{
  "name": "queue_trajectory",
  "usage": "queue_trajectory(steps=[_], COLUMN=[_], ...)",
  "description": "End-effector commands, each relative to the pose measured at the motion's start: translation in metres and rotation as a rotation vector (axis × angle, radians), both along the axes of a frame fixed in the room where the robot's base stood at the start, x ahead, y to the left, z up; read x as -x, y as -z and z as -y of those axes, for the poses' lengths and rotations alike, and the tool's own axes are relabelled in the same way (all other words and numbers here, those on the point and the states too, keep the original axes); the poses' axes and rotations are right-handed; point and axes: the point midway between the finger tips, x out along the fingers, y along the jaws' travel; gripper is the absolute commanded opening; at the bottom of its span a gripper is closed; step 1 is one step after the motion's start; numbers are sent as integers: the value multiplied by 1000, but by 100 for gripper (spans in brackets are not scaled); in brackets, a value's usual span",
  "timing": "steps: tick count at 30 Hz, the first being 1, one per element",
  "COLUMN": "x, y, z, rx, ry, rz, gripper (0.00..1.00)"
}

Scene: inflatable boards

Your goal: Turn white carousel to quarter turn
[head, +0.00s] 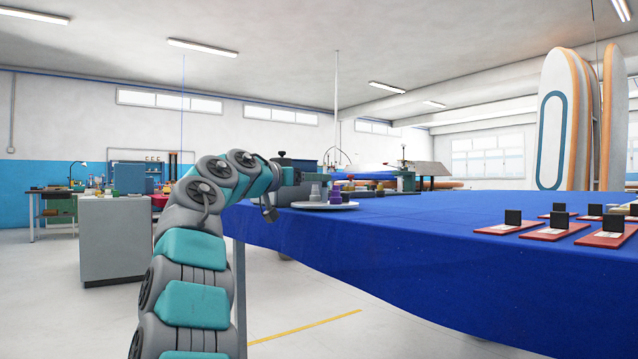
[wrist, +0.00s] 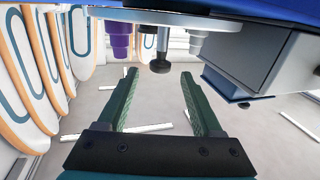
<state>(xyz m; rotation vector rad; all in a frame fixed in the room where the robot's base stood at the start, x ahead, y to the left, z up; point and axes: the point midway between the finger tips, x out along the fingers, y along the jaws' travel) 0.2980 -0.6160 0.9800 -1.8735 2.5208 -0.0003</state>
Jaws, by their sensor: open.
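The white carousel (head: 342,206) is a flat round plate at the near left end of the blue table. It bears a grey stepped piece (head: 315,193), a purple piece (head: 335,195) and darker pieces. In the wrist view, which looks upside down, the carousel's pale rim (wrist: 125,14) crosses the top. The purple piece (wrist: 119,38) and a dark knob on a metal stem (wrist: 160,65) project from it. My gripper (head: 298,176) is above the carousel's left side. In the wrist view its green fingers (wrist: 158,73) are apart, with the knob lined up between their tips; contact cannot be told.
The blue table (head: 420,235) stretches right, with red plates bearing black blocks (head: 558,222). A grey box (wrist: 262,58) stands close to the carousel in the wrist view. Tall boards (head: 565,120) stand at the back right. The table's middle is clear.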

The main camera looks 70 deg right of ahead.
Motion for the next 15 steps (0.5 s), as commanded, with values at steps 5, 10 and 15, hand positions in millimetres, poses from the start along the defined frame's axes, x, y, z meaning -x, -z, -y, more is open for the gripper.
queue_trajectory(steps=[5, 10, 15], x=[-5, -8, -8], y=[-1, 0, 0], z=[-14, -22, -25], rx=[-3, -1, 1], ry=[-4, -3, -2], rz=[0, -3, -1], gripper=[67, 67, 67])
